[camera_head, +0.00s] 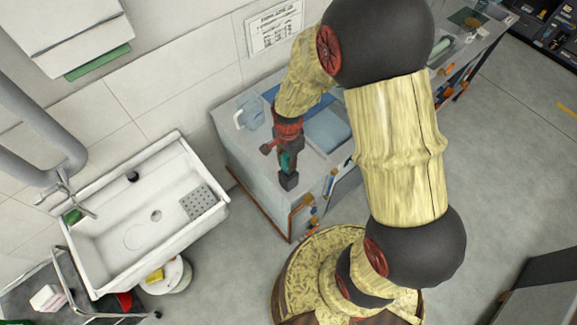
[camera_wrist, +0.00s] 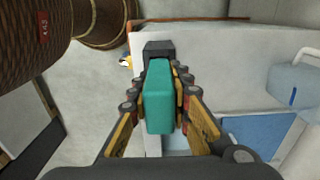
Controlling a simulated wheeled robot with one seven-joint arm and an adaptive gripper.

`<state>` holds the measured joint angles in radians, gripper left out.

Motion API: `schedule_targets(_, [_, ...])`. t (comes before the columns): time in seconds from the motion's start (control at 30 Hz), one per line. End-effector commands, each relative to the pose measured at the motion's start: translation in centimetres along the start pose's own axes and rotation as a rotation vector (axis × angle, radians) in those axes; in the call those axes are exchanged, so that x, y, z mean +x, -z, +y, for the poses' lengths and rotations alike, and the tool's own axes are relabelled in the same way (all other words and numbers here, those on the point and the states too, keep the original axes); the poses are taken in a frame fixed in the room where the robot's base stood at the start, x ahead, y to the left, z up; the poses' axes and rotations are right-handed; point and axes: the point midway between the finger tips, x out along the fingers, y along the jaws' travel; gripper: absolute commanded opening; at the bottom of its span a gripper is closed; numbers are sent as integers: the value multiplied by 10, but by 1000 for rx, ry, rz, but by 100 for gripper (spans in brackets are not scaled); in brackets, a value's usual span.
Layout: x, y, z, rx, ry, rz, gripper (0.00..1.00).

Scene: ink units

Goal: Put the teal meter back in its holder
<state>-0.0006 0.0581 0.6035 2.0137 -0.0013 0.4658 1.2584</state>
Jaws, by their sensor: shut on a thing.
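The teal meter (camera_wrist: 158,98) is held between the two fingers of my gripper (camera_wrist: 159,90) in the wrist view. In the head view the teal meter (camera_head: 286,161) shows as a small patch below my gripper (camera_head: 287,148), near the counter's left front corner. A dark grey block (camera_wrist: 158,47), which looks like the holder, is just beyond the meter's far end. The dark block (camera_head: 289,181) also shows right below the meter in the head view. I cannot tell whether the meter touches it or sits in it.
The grey counter (camera_head: 237,150) carries a blue tray (camera_head: 327,130) and a clear bluish jug (camera_head: 250,116) behind my gripper. The jug also shows at the right in the wrist view (camera_wrist: 300,75). A white sink (camera_head: 140,238) stands to the left, across a floor gap.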

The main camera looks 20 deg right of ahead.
Motion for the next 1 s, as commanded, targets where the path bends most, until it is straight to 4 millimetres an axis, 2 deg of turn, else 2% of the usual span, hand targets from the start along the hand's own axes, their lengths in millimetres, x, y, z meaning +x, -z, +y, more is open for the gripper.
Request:
schedule_targets(0.2, [30, 0, 2, 0, -4, -1, 0])
schedule_targets(0.57, [34, 0, 1, 0, -2, -1, 0])
schedule_targets(0.6, [35, 0, 1, 0, -2, -1, 20])
schedule_targets(0.9, [34, 0, 1, 0, -2, -1, 37])
schedule_targets(1.0, [34, 0, 1, 0, -2, -1, 37])
